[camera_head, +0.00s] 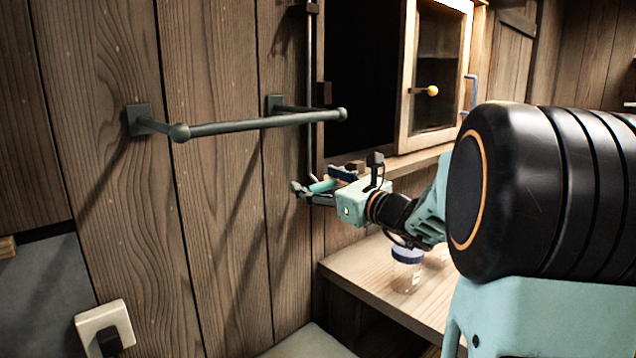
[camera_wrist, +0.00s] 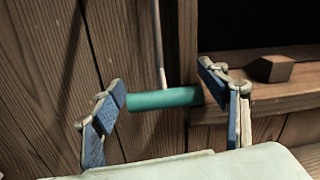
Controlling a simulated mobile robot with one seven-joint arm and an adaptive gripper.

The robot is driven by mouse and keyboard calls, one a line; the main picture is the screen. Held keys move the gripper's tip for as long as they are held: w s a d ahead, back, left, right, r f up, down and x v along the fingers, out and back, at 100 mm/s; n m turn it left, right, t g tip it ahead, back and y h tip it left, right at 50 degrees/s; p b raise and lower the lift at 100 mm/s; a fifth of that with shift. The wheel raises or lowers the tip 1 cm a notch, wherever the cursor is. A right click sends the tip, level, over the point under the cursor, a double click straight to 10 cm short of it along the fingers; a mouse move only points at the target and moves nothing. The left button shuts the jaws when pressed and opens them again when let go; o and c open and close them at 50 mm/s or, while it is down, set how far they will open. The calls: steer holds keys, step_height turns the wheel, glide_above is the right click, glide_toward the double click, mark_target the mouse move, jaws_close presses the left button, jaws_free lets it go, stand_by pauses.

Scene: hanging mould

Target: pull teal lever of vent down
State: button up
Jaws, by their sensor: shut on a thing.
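The teal lever (camera_head: 321,186) is a short horizontal bar at the foot of a thin grey vertical rod (camera_head: 310,90) on the plank wall. In the wrist view the lever (camera_wrist: 165,99) lies crosswise between the blue-padded fingers, one at each end, and the rod (camera_wrist: 158,45) rises behind it. My gripper (camera_head: 317,183) is shut on the lever, gripping it end to end. The vent itself, above the rod, is outside both views.
A dark rail (camera_head: 250,124) sticks out from the wall at left. A cabinet with an open wooden door (camera_head: 432,75) is right of the rod. Below my gripper, a wooden counter (camera_head: 375,265) holds a blue-lidded jar (camera_head: 407,270). A dark block (camera_wrist: 274,68) sits on the ledge beside the right finger.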

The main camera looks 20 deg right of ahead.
steer(key=shift+f, duration=0.55)
steer(key=o, duration=1.6)
steer(key=shift+o, duration=0.4)
steer(key=shift+d, duration=0.1)
steer(key=shift+r, duration=0.15)
steer(key=v, duration=1.2)
